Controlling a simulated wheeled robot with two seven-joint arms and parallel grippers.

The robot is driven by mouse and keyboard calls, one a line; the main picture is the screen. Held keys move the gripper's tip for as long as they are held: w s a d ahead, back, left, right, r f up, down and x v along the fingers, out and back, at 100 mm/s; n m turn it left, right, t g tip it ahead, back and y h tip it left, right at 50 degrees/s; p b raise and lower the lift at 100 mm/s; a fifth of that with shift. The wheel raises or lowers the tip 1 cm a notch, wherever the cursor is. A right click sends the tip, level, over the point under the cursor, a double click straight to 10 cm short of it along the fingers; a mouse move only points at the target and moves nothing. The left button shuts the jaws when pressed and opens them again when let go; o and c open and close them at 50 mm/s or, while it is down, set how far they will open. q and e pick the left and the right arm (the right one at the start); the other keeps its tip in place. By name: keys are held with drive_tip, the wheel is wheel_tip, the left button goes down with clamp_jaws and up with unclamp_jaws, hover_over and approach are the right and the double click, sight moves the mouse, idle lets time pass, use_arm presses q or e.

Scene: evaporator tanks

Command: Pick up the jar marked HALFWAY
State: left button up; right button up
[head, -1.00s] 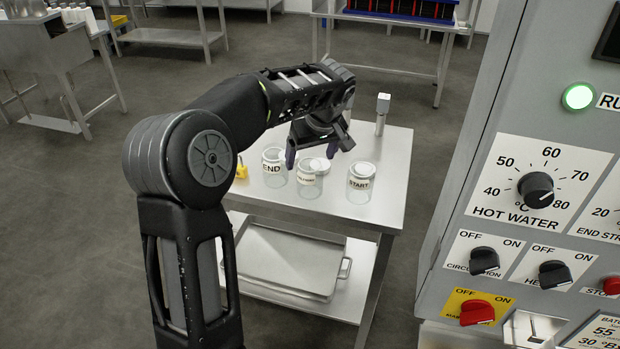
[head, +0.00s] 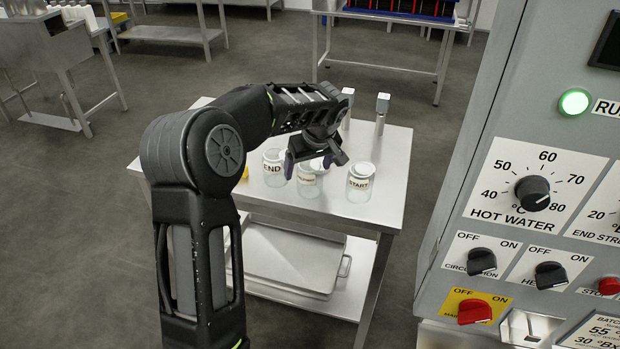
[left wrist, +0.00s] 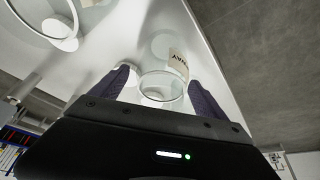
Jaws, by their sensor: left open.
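The HALFWAY jar (head: 309,185) is a clear glass jar with a white label, the middle one of three on the steel table. In the left wrist view the jar (left wrist: 162,86) shows between the fingers, its label partly readable. My left gripper (head: 308,165) is open above and around the top of this jar, its dark purple fingers pointing down. I cannot tell whether the fingers touch the glass. The END jar (head: 273,168) stands to the left and the START jar (head: 359,184) to the right. My right gripper is not in view.
The steel table (head: 392,170) has a lower shelf with a metal tray (head: 290,262). Two upright metal items, one a square-topped post (head: 381,115), stand at its back. A yellow object is mostly hidden behind my arm. The control panel (head: 520,230) stands close at right.

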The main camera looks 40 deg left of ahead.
use_arm(q)
drive_tip(key=shift+c, duration=0.3)
drive_tip(key=c, duration=1.5)
